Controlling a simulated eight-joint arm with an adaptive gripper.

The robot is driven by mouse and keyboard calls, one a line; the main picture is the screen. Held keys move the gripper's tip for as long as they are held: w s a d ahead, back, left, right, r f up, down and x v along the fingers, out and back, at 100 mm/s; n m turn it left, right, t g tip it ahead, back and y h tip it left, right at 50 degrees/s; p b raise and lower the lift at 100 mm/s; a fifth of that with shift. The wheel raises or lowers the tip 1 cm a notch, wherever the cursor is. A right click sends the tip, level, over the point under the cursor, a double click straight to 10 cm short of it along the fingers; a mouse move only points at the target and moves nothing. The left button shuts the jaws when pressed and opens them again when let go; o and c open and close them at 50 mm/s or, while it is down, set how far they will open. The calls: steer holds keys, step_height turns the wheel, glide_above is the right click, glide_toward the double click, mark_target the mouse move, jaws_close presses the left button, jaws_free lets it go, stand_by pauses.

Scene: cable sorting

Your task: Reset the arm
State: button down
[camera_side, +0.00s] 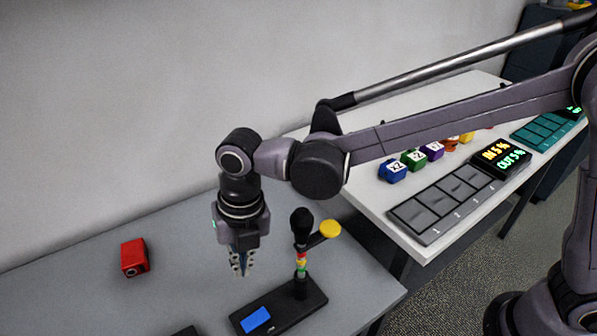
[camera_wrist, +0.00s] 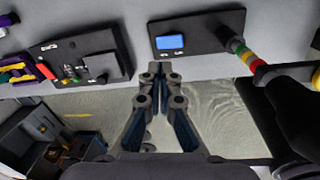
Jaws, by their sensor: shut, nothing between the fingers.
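My gripper (camera_side: 242,272) points down in the side view, in the air above the grey table (camera_side: 190,285). Its fingers are together, with nothing between them. My arm reaches in from the right in the side view.
A black device with a blue screen (camera_side: 256,319) and a post with a yellow disc (camera_side: 330,229) stands just right of my gripper. A red block (camera_side: 134,258) lies at left. A white table (camera_side: 390,215) holds coloured cubes (camera_side: 413,160) and a numbered grey tray (camera_side: 447,204).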

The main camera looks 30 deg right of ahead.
steer(key=w+d+r+m+t, duration=0.2)
steer(key=d+r+m, duration=0.2)
steer(key=d+m, duration=0.65)
steer(key=w+d+r+m+t, duration=0.15)
steer(key=d+r+m, duration=0.25)
steer(key=d+m, duration=0.65)
steer(key=s+d+f+m+t+h, duration=0.1)
steer(key=s+d+f+m+t, duration=0.1)
steer(key=s+d+m, duration=0.8)
steer(key=d+m+t, duration=0.1)
steer(key=d+m, duration=0.1)
steer(key=d, duration=0.1)
steer(key=shift+s+d+f+m, duration=0.15)
steer(key=shift+s+f+m, duration=0.15)
steer(key=shift+s+f, duration=0.1)
